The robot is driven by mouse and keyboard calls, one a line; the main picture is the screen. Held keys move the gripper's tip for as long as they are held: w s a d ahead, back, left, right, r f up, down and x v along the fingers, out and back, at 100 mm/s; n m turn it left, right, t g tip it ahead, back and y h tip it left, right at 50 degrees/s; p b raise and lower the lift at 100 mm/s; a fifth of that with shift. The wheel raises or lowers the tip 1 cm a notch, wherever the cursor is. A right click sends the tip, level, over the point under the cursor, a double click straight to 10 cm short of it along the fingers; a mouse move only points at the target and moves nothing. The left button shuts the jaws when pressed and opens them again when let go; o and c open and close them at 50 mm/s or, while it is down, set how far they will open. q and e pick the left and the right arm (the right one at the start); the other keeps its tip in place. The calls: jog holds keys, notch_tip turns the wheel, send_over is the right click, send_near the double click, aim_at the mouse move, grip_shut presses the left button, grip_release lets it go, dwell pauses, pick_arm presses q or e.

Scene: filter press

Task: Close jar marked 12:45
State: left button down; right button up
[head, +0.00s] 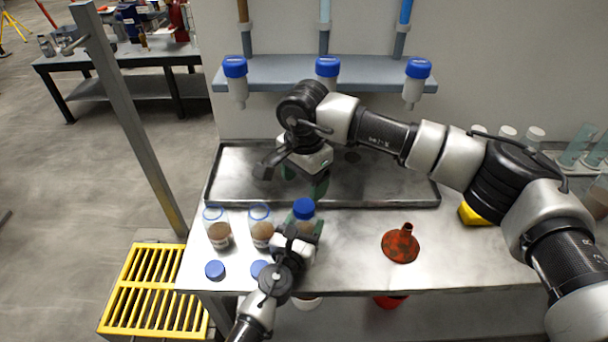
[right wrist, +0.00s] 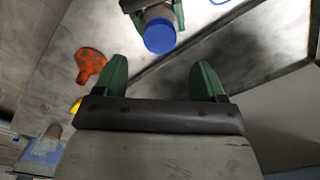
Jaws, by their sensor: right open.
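Two open clear jars with brown contents, a left jar (head: 218,232) and a middle jar (head: 261,232), stand at the bench's left front. A third jar, at their right, has a blue lid (head: 304,208) on top; the lid also shows in the right wrist view (right wrist: 160,37). I cannot read the jars' marks or tell how tight this lid is. My left gripper (head: 302,228) has its green fingers around the third jar's body, closed on it. My right gripper (head: 305,180) is open and empty, just behind and above that lid; its green fingers show apart in the right wrist view (right wrist: 160,68).
Two loose blue lids, one left (head: 215,270) and one partly hidden (head: 259,267), lie before the open jars. A dark tray (head: 400,190) is behind. A rusty red funnel (head: 401,243) stands right. Blue-topped vessels hang from the shelf (head: 285,75). A yellow grate (head: 150,290) is at left.

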aim_at(304, 205)
notch_tip(304, 205, down, 7)
jog(key=shift+f, duration=0.1)
dwell(0.3)
jog(key=c, duration=0.9)
jog(key=m, duration=0.5)
jog(key=shift+c, duration=0.2)
jog(key=m, duration=0.4)
jog(key=shift+m, duration=0.3)
jog(key=m, duration=0.8)
jog(key=o, duration=1)
